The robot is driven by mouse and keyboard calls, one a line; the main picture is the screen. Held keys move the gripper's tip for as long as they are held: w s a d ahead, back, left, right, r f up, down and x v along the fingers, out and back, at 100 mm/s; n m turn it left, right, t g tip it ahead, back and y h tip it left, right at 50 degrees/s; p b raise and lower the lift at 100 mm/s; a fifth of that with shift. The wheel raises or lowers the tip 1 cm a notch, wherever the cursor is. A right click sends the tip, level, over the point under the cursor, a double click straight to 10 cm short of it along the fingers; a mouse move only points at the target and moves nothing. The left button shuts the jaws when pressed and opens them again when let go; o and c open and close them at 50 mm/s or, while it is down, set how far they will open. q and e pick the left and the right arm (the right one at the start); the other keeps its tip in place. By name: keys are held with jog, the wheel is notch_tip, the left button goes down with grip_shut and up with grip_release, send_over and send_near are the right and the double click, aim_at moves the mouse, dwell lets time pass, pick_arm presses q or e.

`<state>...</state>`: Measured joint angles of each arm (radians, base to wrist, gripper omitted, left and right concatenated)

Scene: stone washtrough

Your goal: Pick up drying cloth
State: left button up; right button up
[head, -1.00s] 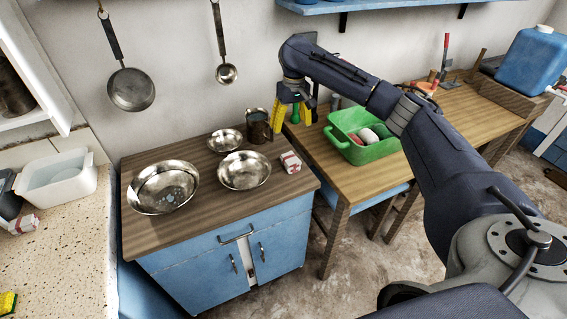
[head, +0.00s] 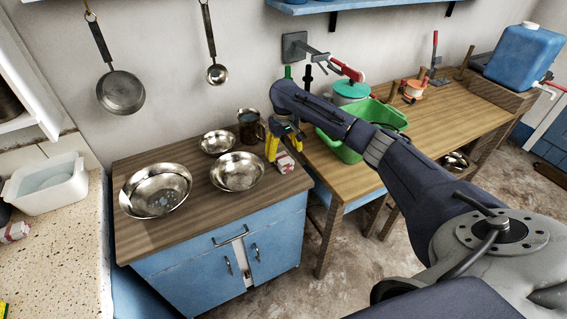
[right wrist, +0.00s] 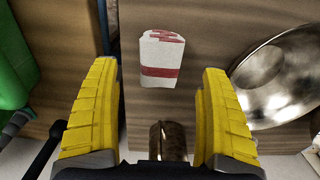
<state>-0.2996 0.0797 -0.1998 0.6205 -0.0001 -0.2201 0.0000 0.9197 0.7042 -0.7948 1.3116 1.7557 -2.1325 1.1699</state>
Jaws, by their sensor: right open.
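A folded white cloth with red stripes (head: 284,163) lies on the wooden top of the blue cabinet, near its right edge. My right gripper (head: 284,143) is above it, with yellow fingers pointing down. In the right wrist view the cloth (right wrist: 161,60) shows just beyond and between the open fingers (right wrist: 158,92), and nothing is between them. The cloth looks apart from both fingers. My left gripper is not in view.
Metal bowls (head: 238,172) stand left of the cloth, and one (right wrist: 280,78) is close to a finger in the wrist view. A metal mug (head: 250,127) stands behind. A green basin (head: 340,150) is on the right table.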

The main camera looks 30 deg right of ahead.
aim_at(284, 157)
jog(key=shift+a+f, duration=0.1)
jog(key=shift+f, duration=2.65)
jog(key=c, duration=1.1)
